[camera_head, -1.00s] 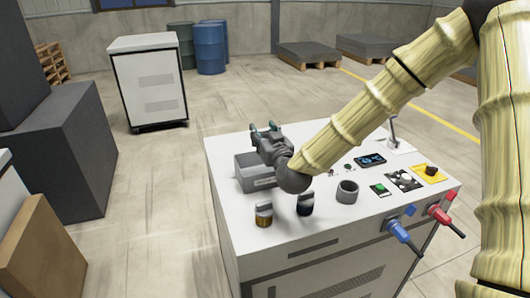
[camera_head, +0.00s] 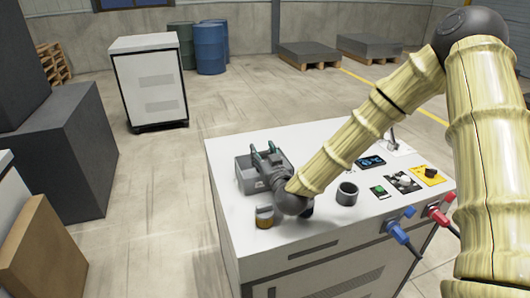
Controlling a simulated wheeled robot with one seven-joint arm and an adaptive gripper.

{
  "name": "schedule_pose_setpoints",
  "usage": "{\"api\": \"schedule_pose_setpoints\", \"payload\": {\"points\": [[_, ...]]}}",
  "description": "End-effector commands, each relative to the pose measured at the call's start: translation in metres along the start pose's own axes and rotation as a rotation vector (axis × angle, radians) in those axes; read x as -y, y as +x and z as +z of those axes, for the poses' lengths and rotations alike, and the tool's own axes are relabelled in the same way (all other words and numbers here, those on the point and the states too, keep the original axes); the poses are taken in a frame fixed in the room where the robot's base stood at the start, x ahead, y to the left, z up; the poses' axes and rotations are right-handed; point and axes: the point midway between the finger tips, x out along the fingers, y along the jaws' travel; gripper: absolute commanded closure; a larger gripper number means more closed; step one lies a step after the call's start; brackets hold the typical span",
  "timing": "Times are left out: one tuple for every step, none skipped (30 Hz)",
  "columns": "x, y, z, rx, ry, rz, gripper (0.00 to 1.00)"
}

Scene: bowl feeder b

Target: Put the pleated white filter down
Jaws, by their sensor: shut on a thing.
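My gripper (camera_head: 264,152) is over the right part of the grey bin (camera_head: 243,178), fingers pointing away from the camera.
A control panel (camera_head: 404,182) and blue (camera_head: 397,231) and red (camera_head: 438,215) connectors are at the right.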

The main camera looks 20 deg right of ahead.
Motion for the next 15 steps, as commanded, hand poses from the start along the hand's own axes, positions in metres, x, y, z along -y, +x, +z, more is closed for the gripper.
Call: {"api": "schedule_pose_setpoints", "payload": {"points": [[-0.0003, 0.0, -0.0002, 0.0, 0.0, 0.0, 0.81], [-0.0003, 0.0, -0.0002, 0.0, 0.0, 0.0, 0.81], [-0.0004, 0.0, -0.0001, 0.0, 0.0, 0.001, 0.81], [-0.0004, -0.0001, 0.0002, 0.0, 0.0, 0.0, 0.81], [-0.0004, -0.0001, 0.0009, 0.0, 0.0, 0.001, 0.81], [-0.0005, -0.0001, 0.0021, 0.0, 0.0, 0.0, 0.81], [-0.0004, -0.0001, 0.003, 0.0, -0.001, 0.0, 0.81], [-0.0004, -0.0001, 0.0038, 0.0, -0.001, 0.0, 0.81], [-0.0004, -0.0001, 0.0046, 0.0, -0.001, 0.0, 0.81], [-0.0004, -0.0001, 0.0053, 0.0, -0.001, 0.0, 0.81], [-0.0004, -0.0001, 0.006, 0.0, -0.001, 0.0, 0.81], [-0.0004, -0.0001, 0.0069, 0.0, -0.001, 0.0, 0.81], [-0.0004, -0.0001, 0.0075, 0.0, -0.001, 0.001, 0.81], [-0.0005, -0.0001, 0.0082, 0.0, -0.001, 0.001, 0.81], [-0.0004, -0.0001, 0.0091, 0.0, -0.001, 0.0, 0.81]]}}
